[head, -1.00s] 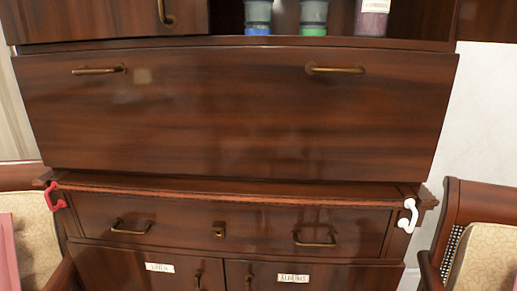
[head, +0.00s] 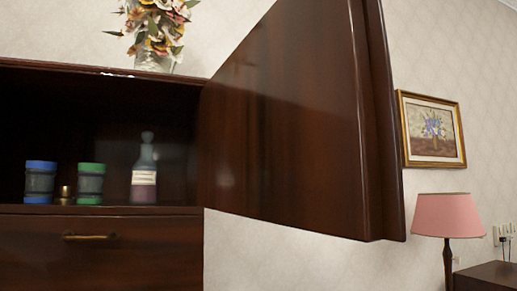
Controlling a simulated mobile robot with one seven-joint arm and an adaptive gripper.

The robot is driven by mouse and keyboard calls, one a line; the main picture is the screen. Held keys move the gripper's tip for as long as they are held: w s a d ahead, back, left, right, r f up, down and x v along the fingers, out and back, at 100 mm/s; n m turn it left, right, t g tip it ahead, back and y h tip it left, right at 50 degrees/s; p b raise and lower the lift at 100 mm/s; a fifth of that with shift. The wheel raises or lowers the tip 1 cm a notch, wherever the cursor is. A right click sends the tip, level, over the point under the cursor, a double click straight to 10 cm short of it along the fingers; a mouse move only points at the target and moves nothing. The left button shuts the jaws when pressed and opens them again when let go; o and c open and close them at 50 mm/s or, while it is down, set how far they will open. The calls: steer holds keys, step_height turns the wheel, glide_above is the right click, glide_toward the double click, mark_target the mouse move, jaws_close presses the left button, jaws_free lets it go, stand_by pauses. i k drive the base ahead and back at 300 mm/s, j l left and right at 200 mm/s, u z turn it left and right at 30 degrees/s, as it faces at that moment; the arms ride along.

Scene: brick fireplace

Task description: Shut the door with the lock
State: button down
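A dark brown wooden door (head: 290,120) stands wide open on the right side of the cabinet, swung out toward me. Its edge faces me at the right. No lock shows on the part of the door in view. The open compartment (head: 100,100) behind it is dark inside. My gripper is not in view.
In the compartment stand a blue-capped jar (head: 40,182), a green-capped jar (head: 91,184), a small brass object (head: 65,195) and a labelled bottle (head: 144,170). A flower vase (head: 153,50) stands on top. A pink lamp (head: 447,215) and framed painting (head: 432,129) are at right.

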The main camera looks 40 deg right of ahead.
mark_target(298, 126)
steer(key=k+l, duration=0.3)
steer(key=l, duration=0.15)
steer(key=k+l+u, duration=0.1)
steer(key=k+l, duration=0.4)
steer(key=l, duration=0.2)
steer(key=k+l, duration=0.1)
steer(key=l, duration=0.25)
steer(key=k+l, duration=0.15)
steer(key=l, duration=0.2)
steer(key=l+u, duration=0.2)
steer(key=k+j, duration=0.05)
steer(key=j, duration=0.05)
